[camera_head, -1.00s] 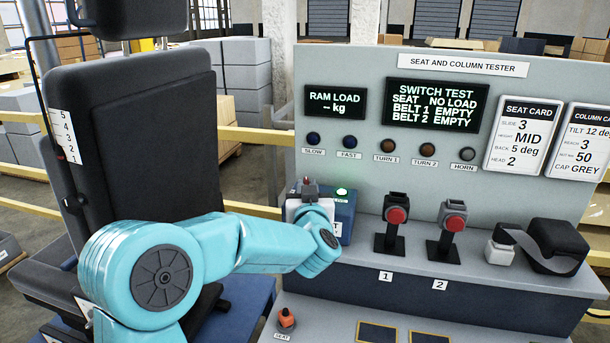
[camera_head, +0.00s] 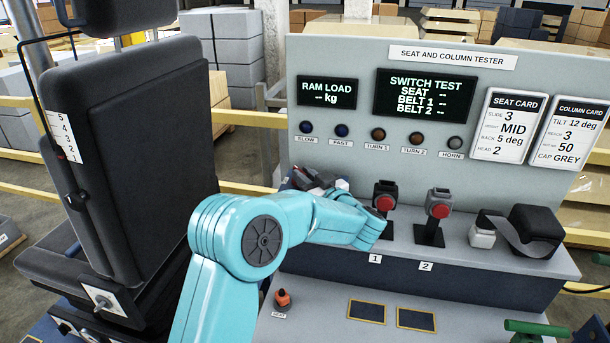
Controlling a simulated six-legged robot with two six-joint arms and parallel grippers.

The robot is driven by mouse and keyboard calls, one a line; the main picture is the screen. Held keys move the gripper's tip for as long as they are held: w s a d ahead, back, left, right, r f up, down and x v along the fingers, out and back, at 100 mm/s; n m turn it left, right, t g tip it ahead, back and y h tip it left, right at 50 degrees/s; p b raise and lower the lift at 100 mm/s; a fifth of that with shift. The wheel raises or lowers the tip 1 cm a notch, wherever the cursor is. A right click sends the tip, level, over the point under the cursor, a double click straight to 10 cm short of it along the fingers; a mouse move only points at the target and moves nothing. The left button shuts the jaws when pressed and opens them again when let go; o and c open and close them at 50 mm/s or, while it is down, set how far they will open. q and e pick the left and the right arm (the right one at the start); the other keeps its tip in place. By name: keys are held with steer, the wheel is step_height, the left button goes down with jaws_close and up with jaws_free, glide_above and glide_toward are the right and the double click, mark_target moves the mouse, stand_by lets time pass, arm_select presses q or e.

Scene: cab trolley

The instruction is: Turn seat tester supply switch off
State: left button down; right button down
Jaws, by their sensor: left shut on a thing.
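The seat and column tester (camera_head: 350,70) has a grey upright panel with dark screens. The switch test screen (camera_head: 425,95) shows dashes for seat, belt 1 and belt 2. The supply switch box stands at the left of the tester's ledge and is mostly hidden behind my teal left arm. My left gripper (camera_head: 316,181) is at the switch there, shut on its lever; its fingertips are small and partly covered. The green lamp on the box does not show in this view. My right gripper is not in view.
Two belt buckles with red buttons (camera_head: 384,203) (camera_head: 439,211) stand on the ledge, right of my forearm. A black strap reel (camera_head: 536,230) is farther right. A black seat (camera_head: 145,150) stands left. An orange knob (camera_head: 283,298) and green handle (camera_head: 535,328) are in front.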

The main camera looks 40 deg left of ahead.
arm_select(q)
steer(key=shift+r, duration=0.1)
steer(key=c, duration=1.1)
jaws_free()
steer(key=shift+a, duration=0.1)
steer(key=shift+c, duration=0.2)
steer(key=b+v, duration=0.2)
steer(key=v, duration=1.4)
steer(key=shift+d, duration=0.2)
steer(key=shift+o, duration=0.3)
